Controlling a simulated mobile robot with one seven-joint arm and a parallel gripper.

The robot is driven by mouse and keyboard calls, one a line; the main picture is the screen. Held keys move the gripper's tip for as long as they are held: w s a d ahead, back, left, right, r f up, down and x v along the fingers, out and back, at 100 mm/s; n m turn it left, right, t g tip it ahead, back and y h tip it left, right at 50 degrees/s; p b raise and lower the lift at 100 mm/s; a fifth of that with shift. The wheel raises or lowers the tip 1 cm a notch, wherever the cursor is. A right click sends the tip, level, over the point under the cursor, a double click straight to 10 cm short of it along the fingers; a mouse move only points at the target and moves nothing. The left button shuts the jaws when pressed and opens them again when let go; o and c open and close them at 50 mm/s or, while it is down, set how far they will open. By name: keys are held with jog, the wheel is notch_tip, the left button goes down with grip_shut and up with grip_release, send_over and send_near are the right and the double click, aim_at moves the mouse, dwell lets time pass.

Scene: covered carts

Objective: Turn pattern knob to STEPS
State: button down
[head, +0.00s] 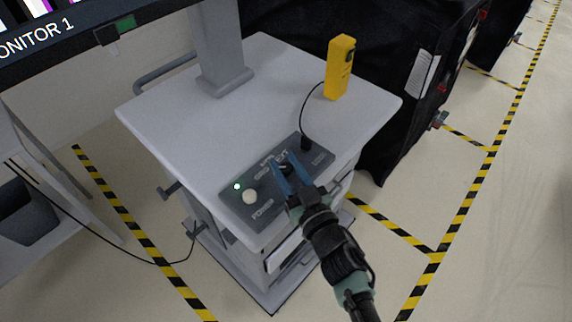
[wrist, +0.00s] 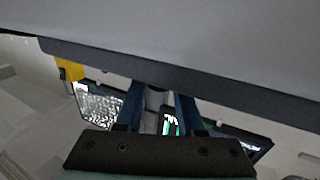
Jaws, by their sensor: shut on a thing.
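The dark control panel (head: 250,205) lies on the near part of the white cart top, with printed labels, a lit green light, a pale round button and a dark knob. My gripper (head: 284,170) comes in from the lower right, with its two blue fingers on either side of the pattern knob (head: 287,169). It is shut on the knob, which the fingers mostly hide. The knob's pointer and the STEPS mark cannot be read here. In the wrist view, the fingers (wrist: 158,105) reach toward a dark edge with a small grey piece between them.
A yellow handheld device (head: 341,68) stands at the cart's back right, its black cable running to the panel. A monitor (head: 50,35) is at upper left on a grey column (head: 217,45). Black-covered carts (head: 390,90) stand behind. The cart top (head: 180,125) left of the panel is clear.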

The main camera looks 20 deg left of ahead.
jog(key=shift+t, duration=0.3)
jog(key=shift+m+t+h, duration=0.8)
jog(key=shift+m+h, duration=0.3)
jog(key=shift+h, duration=0.1)
jog(key=shift+f+m+t+h, duration=0.2)
jog(key=shift+m+t+h, duration=0.25)
jog(key=shift+h, duration=0.2)
jog(key=shift+f+m+t+h, duration=0.2)
jog(key=shift+m+t+h, duration=0.2)
jog(key=shift+h, duration=0.25)
jog(key=shift+r+m+h, duration=0.1)
jog(key=shift+m+h, duration=0.15)
jog(key=shift+h, duration=0.05)
jog(key=shift+r+t, duration=0.2)
jog(key=shift+t, duration=0.05)
jog(key=shift+r, duration=0.1)
jog(key=c, duration=0.5)
grip_release()
